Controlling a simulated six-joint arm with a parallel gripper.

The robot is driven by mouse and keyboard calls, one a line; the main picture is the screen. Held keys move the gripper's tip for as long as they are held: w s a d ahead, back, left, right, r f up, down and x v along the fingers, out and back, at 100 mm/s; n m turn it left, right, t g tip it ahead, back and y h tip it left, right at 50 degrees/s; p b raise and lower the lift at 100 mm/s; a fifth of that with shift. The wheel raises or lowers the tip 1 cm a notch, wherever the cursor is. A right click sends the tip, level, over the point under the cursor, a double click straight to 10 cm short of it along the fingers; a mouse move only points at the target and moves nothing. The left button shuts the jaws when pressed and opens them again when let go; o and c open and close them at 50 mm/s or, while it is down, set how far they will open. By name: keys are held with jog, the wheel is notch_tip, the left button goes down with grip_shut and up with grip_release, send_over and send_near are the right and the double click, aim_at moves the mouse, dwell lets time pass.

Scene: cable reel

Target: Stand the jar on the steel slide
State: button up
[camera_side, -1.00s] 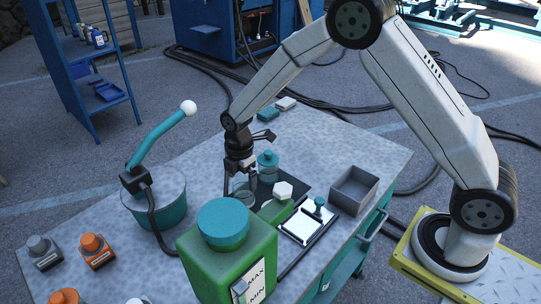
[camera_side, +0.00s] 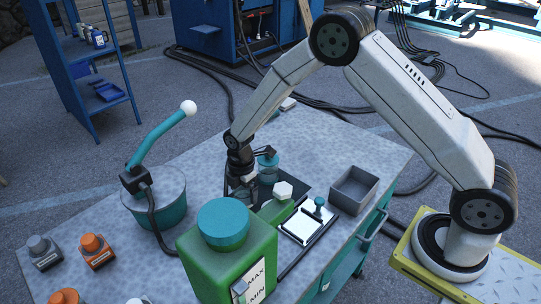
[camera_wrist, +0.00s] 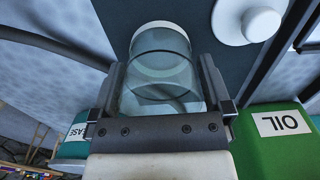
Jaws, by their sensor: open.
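A clear glass jar (camera_wrist: 163,60) stands between my fingers in the wrist view, its rim pale. In the side view it is mostly hidden by my gripper (camera_side: 242,192). My gripper (camera_wrist: 164,78) is open, with one finger on each side of the jar; whether either touches it I cannot tell. A dark flat plate (camera_side: 296,181) lies behind and to the right of my gripper in the side view; it may be the steel slide. The dark surface (camera_wrist: 205,45) also shows beside the jar in the wrist view.
A large green container (camera_side: 248,255) stands in front. The teal tub (camera_side: 160,208) is left, and a grey open box (camera_side: 354,188) is right.

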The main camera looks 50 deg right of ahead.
jog(key=c, duration=1.3)
jog(key=shift+c, duration=0.2)
jog(key=shift+r, duration=0.1)
notch_tip(320, 180, up, 10)
